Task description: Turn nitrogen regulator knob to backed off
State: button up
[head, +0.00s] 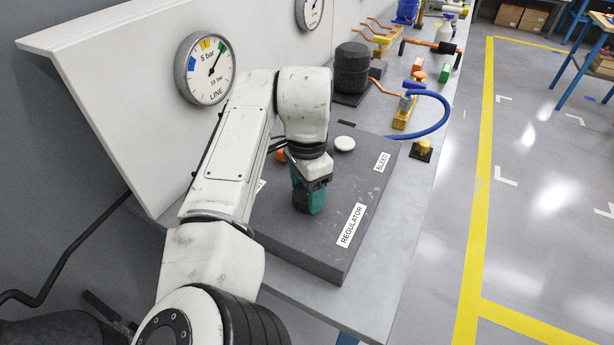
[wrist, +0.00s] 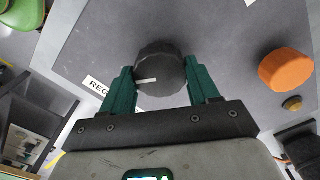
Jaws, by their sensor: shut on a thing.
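The regulator knob (wrist: 160,72) is a round black knob with a white pointer line, seen from above in the wrist view. The line points to the left in that view. My gripper (wrist: 163,80) has its two green fingers on either side of the knob, shut on it. In the head view my gripper (head: 309,196) points down onto the dark grey panel block (head: 320,250) beside the REGULATOR label (head: 351,225). The knob is hidden behind the gripper there. The LINE gauge (head: 205,68) hangs on the white back panel with its needle pointing to the upper right.
An orange knob (wrist: 286,69) stands apart on the same block. A white round button (head: 345,144) and a BLEED label (head: 382,162) are behind my gripper. A blue hose (head: 440,120) and a black cylinder (head: 352,68) stand farther back.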

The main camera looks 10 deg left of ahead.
jog(key=n+p, duration=0.2)
jog(key=p, duration=0.1)
jog(key=n+p, duration=0.3)
jog(key=shift+d+r+n, duration=0.1)
jog(key=shift+r+n, duration=0.1)
jog(key=shift+n, duration=0.1)
jog(key=n+p, duration=0.5)
jog(key=shift+n, duration=0.3)
jog(key=n+p, duration=0.2)
jog(key=n, duration=0.2)
jog(key=shift+f+p, duration=0.15)
jog(key=shift+p, duration=0.15)
jog(key=n, duration=0.5)
jog(key=shift+f, duration=0.1)
jog(key=n, duration=1.1)
jog(key=shift+n, duration=0.3)
jog(key=n, duration=0.5)
jog(key=shift+n, duration=0.3)
jog(key=n, duration=0.5)
